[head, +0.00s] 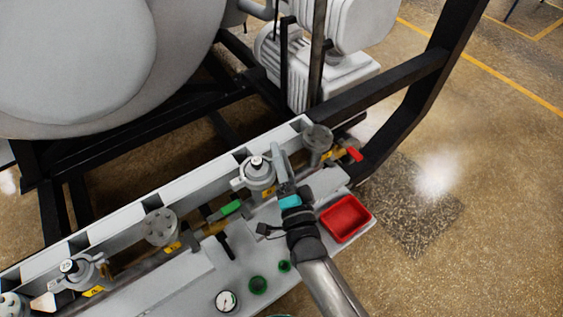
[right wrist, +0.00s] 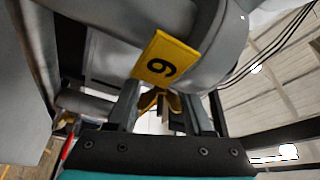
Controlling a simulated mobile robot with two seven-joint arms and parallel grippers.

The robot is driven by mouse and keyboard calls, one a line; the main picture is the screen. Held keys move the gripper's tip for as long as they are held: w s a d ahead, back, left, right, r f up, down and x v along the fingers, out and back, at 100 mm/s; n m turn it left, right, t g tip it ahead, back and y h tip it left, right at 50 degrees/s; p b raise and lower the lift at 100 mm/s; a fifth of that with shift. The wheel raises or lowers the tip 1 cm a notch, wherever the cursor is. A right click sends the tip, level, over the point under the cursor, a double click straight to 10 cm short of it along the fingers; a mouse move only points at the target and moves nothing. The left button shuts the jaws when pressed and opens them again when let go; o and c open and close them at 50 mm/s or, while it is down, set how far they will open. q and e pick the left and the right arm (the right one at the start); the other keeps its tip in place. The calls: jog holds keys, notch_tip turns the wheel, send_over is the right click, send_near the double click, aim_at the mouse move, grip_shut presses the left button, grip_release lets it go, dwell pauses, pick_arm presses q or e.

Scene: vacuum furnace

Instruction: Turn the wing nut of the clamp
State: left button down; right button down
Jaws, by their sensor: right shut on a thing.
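The clamp (head: 257,174) is a pale grey ring around a pipe joint in the head view, with a round cap on top. In the right wrist view, the clamp's grey body (right wrist: 205,35) fills the upper part and carries a yellow tag (right wrist: 165,60) marked 6. The brass-coloured wing nut (right wrist: 158,99) shows below the tag, between my right gripper's two fingers (right wrist: 160,108). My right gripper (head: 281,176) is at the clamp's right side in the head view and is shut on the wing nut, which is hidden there. My left gripper is not in view.
A red tray (head: 345,218) lies right of my right arm. A green-handled valve (head: 231,208) and a red-handled valve (head: 353,154) flank the clamp. A gauge (head: 227,300) and green round parts (head: 258,285) lie on the grey shelf. A black frame post (head: 440,85) stands at right.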

jog(key=shift+n, duration=0.4)
jog(key=shift+c, duration=1.4)
grip_release()
jog(key=v, duration=1.5)
jog(key=shift+s+b, duration=0.15)
jog(key=shift+b, duration=0.15)
jog(key=shift+c, duration=0.4)
